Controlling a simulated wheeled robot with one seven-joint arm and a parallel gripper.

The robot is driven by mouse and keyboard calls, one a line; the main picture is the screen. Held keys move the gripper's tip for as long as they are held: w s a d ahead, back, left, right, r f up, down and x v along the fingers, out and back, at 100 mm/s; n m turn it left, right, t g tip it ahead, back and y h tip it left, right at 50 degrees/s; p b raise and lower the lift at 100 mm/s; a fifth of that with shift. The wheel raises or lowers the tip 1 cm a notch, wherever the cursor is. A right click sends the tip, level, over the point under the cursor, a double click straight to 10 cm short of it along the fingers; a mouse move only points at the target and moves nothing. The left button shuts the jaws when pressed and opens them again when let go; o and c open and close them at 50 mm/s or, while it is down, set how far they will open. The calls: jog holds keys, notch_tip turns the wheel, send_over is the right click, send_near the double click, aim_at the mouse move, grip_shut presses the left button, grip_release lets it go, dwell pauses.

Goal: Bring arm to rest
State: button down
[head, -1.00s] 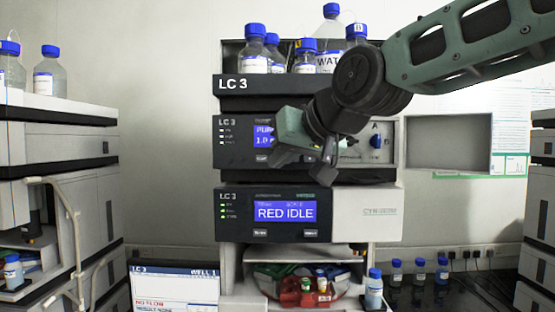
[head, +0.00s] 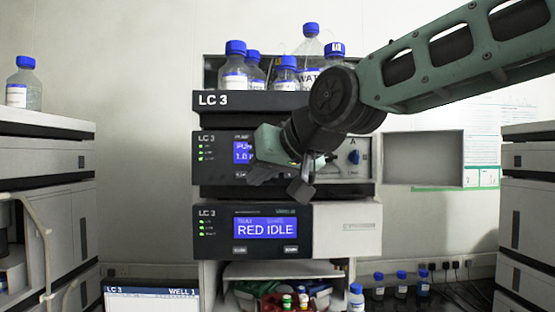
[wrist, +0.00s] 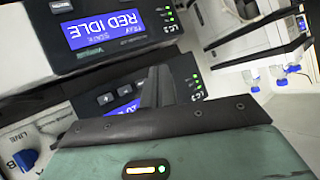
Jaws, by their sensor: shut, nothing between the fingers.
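My gripper (head: 260,176) hangs in front of the middle module of the LC 3 column stack (head: 290,102), partly covering its small blue screen. It is shut and empty. In the wrist view its dark fingers (wrist: 158,87) are together, upside-down module fronts behind them. My green and black arm comes in from the upper right of the head view, bent at a dark joint in front of the stack's upper part. The gap between gripper and module front is hard to judge.
Blue-capped bottles (head: 236,66) stand on the stack top, close behind my arm. The lower module's screen (head: 265,229) reads RED IDLE. A red holder with vials (head: 290,300) is below. Other instrument stacks (head: 40,160) stand left and right. Bare wall lies between the left and middle stacks.

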dwell(0.5)
jog(key=s+d+f+n+g+h+b, duration=0.1)
jog(key=s+d+f+g+b, duration=0.1)
jog(key=s+f, duration=0.65)
jog(key=s+d+f+n+g+h+b, duration=0.1)
jog(key=s+d+f+g+h+b, duration=0.2)
jog(key=f, duration=1)
jog(key=s+d+f+g+b, duration=0.2)
jog(key=s+f, duration=0.6)
jog(key=f, duration=0.3)
jog(key=s+d+f+n+g+h+b, duration=0.1)
jog(key=s+d+f+g+h+b, duration=0.1)
jog(key=s+d+f, duration=0.4)
jog(key=s+f+g, duration=0.1)
jog(key=s+f, duration=0.1)
jog(key=s, duration=0.1)
jog(key=shift+f+h, duration=0.3)
jog(key=shift+f, duration=0.1)
